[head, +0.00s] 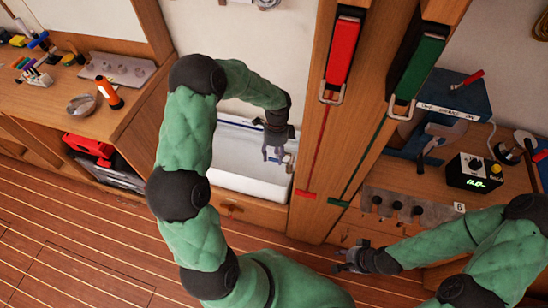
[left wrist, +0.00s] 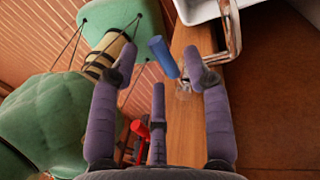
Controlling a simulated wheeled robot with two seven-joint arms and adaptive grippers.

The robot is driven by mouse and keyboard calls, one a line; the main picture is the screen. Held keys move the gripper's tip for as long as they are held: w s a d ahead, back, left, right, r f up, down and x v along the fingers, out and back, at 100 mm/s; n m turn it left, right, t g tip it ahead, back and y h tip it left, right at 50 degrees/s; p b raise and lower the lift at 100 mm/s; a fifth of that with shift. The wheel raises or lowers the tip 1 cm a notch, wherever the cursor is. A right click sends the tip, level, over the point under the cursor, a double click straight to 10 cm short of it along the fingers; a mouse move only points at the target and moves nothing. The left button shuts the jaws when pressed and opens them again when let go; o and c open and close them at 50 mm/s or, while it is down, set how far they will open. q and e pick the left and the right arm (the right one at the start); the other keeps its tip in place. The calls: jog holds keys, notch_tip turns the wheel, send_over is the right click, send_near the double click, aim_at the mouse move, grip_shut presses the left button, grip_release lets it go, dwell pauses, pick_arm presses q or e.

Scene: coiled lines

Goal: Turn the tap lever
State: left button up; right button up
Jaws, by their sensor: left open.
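In the left wrist view a short blue lever (left wrist: 162,57) stands tilted near a small metal fitting on a wooden surface. A curved metal spout (left wrist: 232,38) is beside it at the upper right, by the white basin (left wrist: 205,8). My left gripper (left wrist: 164,68) is open, its purple-grey fingers spread around the lever; I cannot tell if any finger touches it. In the head view my left gripper (head: 272,152) points down over the white basin (head: 235,181), and the lever cannot be made out there. My right gripper (head: 346,263) is low and away from the basin, its jaws too small to judge.
A wooden post with a red strap (head: 341,52) and a green strap (head: 417,66) stands right of the basin. A left counter holds a metal bowl (head: 81,104) and an orange flashlight (head: 108,92). A right bench holds a black box (head: 474,173). Open plank floor (head: 75,245) lies lower left.

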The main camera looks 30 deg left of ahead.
pick_arm(q)
jog(key=shift+s+f, duration=0.1)
jog(key=shift+f, duration=0.45)
grip_shut()
jog(key=shift+s+d+n+h+p, duration=0.15)
jog(key=shift+s+d+n+p, duration=0.15)
jog(key=shift+n, duration=0.5)
jog(key=shift+s+d+n+h+p, duration=0.15)
jog(key=shift+s+n, duration=0.25)
jog(key=shift+n, duration=0.4)
jog(key=shift+s+d+n+h+p, duration=0.15)
jog(key=shift+s+n+p, duration=0.15)
jog(key=shift+n, duration=0.5)
grip_release()
jog(key=shift+s, duration=0.1)
jog(key=shift+r, duration=0.15)
